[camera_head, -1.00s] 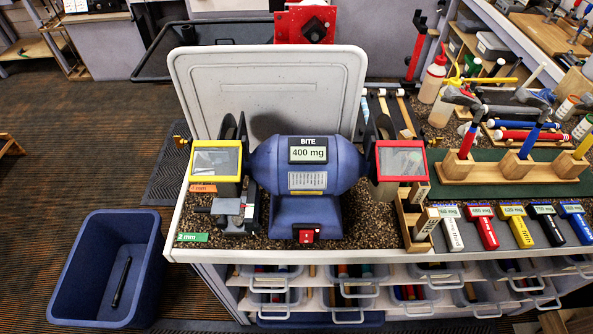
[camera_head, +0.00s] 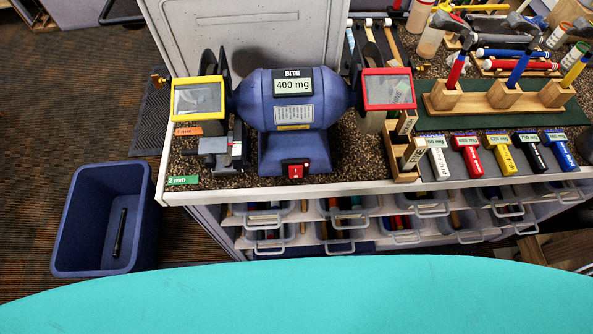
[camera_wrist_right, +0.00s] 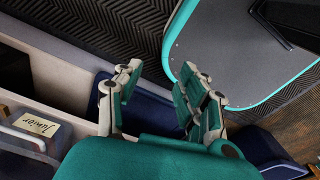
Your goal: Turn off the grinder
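The blue bench grinder (camera_head: 293,98) stands on the speckled bench top, with a "400 mg" label, a yellow-framed shield on the left and a red-framed shield on the right. Its red switch (camera_head: 295,169) is on the front of the base and is unobstructed. I cannot tell its position for sure. My right gripper (camera_wrist_right: 160,97) shows only in the right wrist view, with its two fingers apart and nothing between them. The grinder is not in that view. My left gripper is not in view.
A blue bin (camera_head: 106,219) with a dark rod inside stands on the floor at the left. A wooden hammer rack (camera_head: 498,97) and several coloured labelled tools lie right of the grinder. Clear drawers (camera_head: 349,219) sit under the bench. A "Junior" label (camera_wrist_right: 37,124) shows in the wrist view.

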